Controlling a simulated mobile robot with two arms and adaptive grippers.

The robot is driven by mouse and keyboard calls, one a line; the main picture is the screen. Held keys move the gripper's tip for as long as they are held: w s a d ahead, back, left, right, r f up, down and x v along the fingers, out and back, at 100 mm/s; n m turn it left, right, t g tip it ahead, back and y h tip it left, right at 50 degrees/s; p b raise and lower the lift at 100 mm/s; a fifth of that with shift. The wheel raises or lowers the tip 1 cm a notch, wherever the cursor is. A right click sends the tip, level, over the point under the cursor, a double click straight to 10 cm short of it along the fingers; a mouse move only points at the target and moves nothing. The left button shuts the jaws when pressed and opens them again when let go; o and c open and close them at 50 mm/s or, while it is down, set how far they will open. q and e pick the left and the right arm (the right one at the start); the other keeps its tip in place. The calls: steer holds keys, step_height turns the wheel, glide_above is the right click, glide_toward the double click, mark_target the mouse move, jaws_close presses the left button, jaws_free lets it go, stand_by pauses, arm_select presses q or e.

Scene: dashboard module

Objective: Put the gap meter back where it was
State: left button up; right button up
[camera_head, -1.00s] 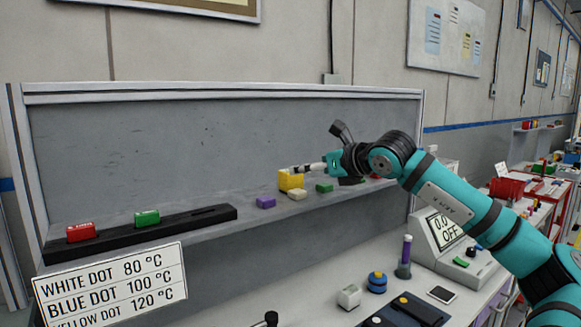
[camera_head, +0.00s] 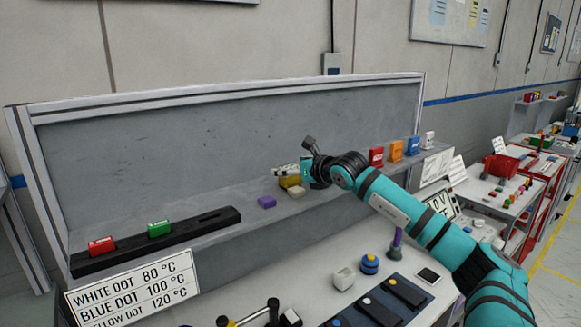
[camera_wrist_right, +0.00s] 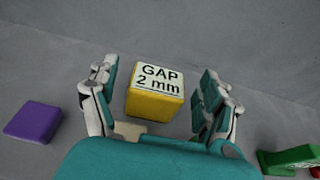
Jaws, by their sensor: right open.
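The gap meter is a yellow block (camera_head: 290,183) with a white top reading "GAP 2 mm". It sits on the grey shelf, and in the right wrist view the yellow block (camera_wrist_right: 155,103) lies between my fingers. My right gripper (camera_head: 287,171) is open over it, and in the wrist view the gripper (camera_wrist_right: 158,98) has a finger on each side with visible gaps. In the head view the gripper partly hides the block. A black rack (camera_head: 190,232) at the shelf's left holds a red and a green piece and has an empty slot at its right end. My left gripper is not in view.
A purple block (camera_head: 267,202) and a beige block (camera_head: 296,192) lie close in front of the gap meter. A green block (camera_wrist_right: 290,160) is right of my gripper. Red, orange and blue pieces (camera_head: 396,150) stand farther right. The shelf between rack and purple block is clear.

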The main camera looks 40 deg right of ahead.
steer(key=shift+w+f, duration=0.15)
steer(key=shift+w, duration=0.25)
steer(key=shift+s, duration=0.1)
steer(key=shift+c, duration=0.4)
steer(key=shift+c, duration=1.1)
steer(key=c, duration=1.2)
steer(key=shift+r, duration=0.25)
